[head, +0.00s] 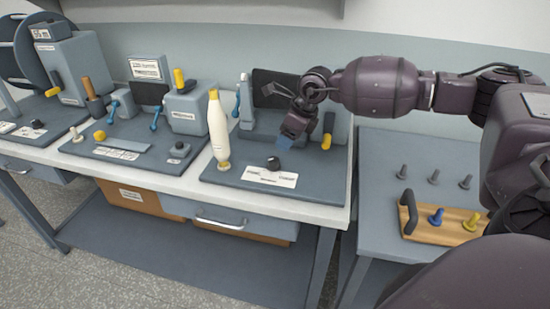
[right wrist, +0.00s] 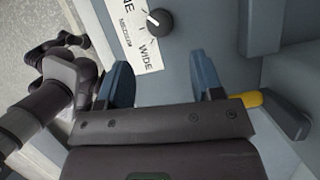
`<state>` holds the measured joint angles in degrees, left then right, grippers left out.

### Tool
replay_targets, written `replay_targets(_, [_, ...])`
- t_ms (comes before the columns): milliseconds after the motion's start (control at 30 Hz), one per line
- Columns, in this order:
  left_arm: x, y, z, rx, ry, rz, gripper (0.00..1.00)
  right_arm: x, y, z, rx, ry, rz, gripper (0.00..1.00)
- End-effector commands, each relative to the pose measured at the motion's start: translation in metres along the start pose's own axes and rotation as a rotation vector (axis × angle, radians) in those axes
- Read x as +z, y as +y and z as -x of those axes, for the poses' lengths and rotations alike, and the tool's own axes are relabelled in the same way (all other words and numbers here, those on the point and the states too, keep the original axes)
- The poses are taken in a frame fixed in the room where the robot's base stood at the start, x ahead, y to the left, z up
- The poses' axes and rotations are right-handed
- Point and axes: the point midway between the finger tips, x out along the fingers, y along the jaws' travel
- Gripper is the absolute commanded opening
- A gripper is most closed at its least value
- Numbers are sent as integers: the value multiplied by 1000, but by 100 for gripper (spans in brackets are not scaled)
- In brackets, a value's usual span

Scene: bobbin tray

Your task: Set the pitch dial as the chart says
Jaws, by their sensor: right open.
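The pitch dial (head: 273,163) is a small black knob on the dark base plate of the right-hand machine. It also shows in the right wrist view (right wrist: 160,21), where its white mark points toward the label side, roughly at MEDIUM. The white label (right wrist: 139,34) reads partly NE, MEDIUM and WIDE; its upper end is cut off. My right gripper (head: 286,142) is open and empty, above and behind the dial. In the right wrist view its blue fingers (right wrist: 163,82) are apart, with the dial beyond their tips. A small printed board (head: 146,68) stands at the back, too small to read.
A white cone-shaped bobbin (head: 218,130) stands just left of the dial. A yellow-tipped lever (head: 327,132) is to the right.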

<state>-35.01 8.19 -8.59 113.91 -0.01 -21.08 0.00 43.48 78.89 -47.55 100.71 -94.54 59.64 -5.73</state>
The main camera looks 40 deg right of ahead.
Motion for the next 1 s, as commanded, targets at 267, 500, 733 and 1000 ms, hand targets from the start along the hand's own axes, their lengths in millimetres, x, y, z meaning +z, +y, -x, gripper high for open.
replay_targets(267, [-1, 1, -4, 2, 5, -1, 43, 0, 2, -50, 5, -1, -1, 60])
replay_targets(500, [-2, 1, -6, 3, 8, -2, 43, 0, 1, -79, 4, -2, -1, 60])
replay_targets(733, [-4, 1, -7, 3, 13, -3, 43, 0, 1, -87, 3, -2, 0, 60])
replay_targets(1000, [-4, 1, -7, 3, 13, -3, 43, 0, 1, -87, 3, -2, 0, 53])
